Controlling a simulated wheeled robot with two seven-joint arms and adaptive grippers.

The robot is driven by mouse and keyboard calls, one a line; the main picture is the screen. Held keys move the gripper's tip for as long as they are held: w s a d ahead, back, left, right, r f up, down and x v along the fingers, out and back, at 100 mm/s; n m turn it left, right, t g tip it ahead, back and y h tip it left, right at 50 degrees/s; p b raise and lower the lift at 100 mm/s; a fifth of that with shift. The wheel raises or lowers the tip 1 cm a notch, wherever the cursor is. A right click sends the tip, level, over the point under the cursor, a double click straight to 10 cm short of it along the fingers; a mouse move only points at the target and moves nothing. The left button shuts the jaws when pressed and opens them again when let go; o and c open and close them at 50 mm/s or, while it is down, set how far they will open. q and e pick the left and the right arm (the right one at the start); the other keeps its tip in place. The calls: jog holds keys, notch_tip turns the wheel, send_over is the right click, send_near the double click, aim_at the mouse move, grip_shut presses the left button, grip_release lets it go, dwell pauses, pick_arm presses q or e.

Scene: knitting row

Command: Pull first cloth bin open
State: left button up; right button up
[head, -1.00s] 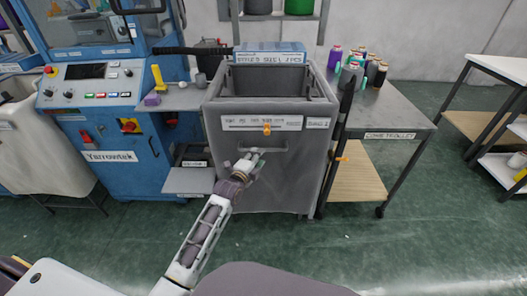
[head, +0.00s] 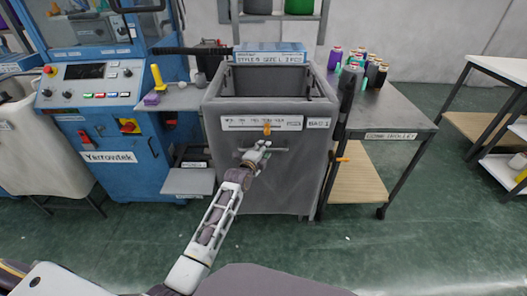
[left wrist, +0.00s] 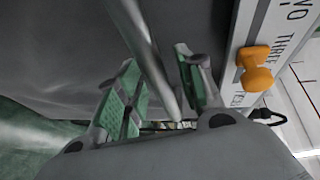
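The grey cloth bin (head: 227,168) stands upright in the middle of the head view, with an open top and a label strip on its front reading "BAG 1". A thin bar handle (head: 279,149) crosses the bin front below an orange knob (head: 267,128). My left gripper (head: 262,146) is at the handle's middle. In the left wrist view the left gripper's green-padded fingers (left wrist: 162,84) are apart, and the handle bar (left wrist: 151,55) runs between them. I see a gap beside the bar, so it is not clamped. My right gripper is not in view.
A blue Yarrowtek machine (head: 105,120) stands left of the bin. A cone trolley (head: 408,117) with several yarn cones stands close on its right. A low grey step (head: 188,182) is at the bin's left. Green floor (head: 300,240) is clear in front.

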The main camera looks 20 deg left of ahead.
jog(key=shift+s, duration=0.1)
pick_arm(q)
grip_shut()
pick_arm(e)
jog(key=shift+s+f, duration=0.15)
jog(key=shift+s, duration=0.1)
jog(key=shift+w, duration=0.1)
pick_arm(q)
jog(key=shift+s+d, duration=0.1)
